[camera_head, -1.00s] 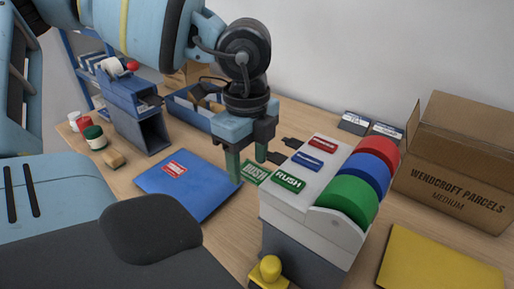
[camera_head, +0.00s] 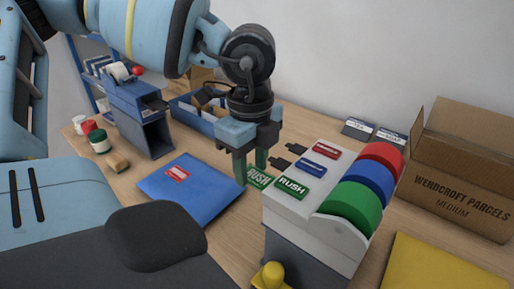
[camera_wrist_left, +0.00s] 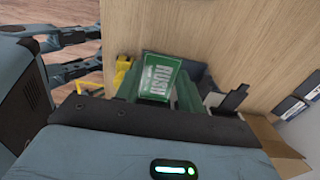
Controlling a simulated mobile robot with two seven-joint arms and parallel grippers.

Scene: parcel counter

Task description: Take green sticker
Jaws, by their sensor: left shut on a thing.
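A green RUSH sticker (camera_head: 258,178) is between the fingers of my left gripper (camera_head: 252,170), left of the dispenser. It also shows in the left wrist view (camera_wrist_left: 158,76), between the two green fingertips. My left gripper is shut on it. The white and grey sticker dispenser (camera_head: 292,207) carries green, blue and red rolls. Another green RUSH sticker (camera_head: 292,187) lies on its top at the front, with a blue sticker (camera_head: 312,167) and a red sticker (camera_head: 327,150) behind it. My right gripper is not in view.
A blue parcel (camera_head: 192,188) with a red sticker lies left of the dispenser. An open carton (camera_head: 455,190) stands at the right, a yellow envelope (camera_head: 440,268) in front of it. A yellow-handled thing (camera_head: 270,276) stands before the dispenser. A blue tray (camera_head: 190,117) is behind.

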